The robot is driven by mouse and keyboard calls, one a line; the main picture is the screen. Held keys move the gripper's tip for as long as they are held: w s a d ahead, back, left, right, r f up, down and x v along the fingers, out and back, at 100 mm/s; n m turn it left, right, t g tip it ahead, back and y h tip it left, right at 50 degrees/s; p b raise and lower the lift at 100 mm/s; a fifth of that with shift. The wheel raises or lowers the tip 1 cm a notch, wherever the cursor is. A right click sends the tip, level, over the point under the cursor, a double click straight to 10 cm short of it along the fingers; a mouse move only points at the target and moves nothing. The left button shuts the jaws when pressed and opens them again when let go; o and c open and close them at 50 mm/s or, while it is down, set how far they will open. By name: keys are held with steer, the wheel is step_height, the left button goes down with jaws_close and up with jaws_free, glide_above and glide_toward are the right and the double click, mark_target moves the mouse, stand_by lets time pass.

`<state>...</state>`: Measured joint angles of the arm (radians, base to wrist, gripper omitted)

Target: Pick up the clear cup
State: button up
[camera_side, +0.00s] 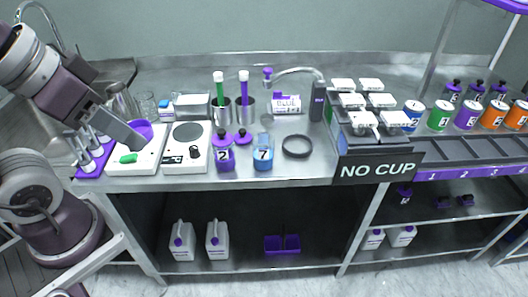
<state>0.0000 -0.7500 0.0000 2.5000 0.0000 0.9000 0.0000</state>
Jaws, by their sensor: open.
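A clear cup (147,105) stands upright near the back left of the steel bench, and it looks empty. Another shiny, see-through or metallic vessel (119,101) is just left of it, partly hidden by my arm. My gripper (132,142) is at the left, pointing down and to the right over the white device with the green knob. It is in front of the clear cup and apart from it. The gripper is open, and nothing shows between its fingers, though the gap is hard to see.
A purple rack (92,160), a white scale (187,148) and bottles 2 (224,154) and 7 (263,153) stand along the front. Metal cups with green and purple tools (245,105) are behind. A NO CUP sign (377,168) hangs at the right.

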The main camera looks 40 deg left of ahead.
steer(key=shift+o, duration=0.5)
steer(key=o, duration=0.7)
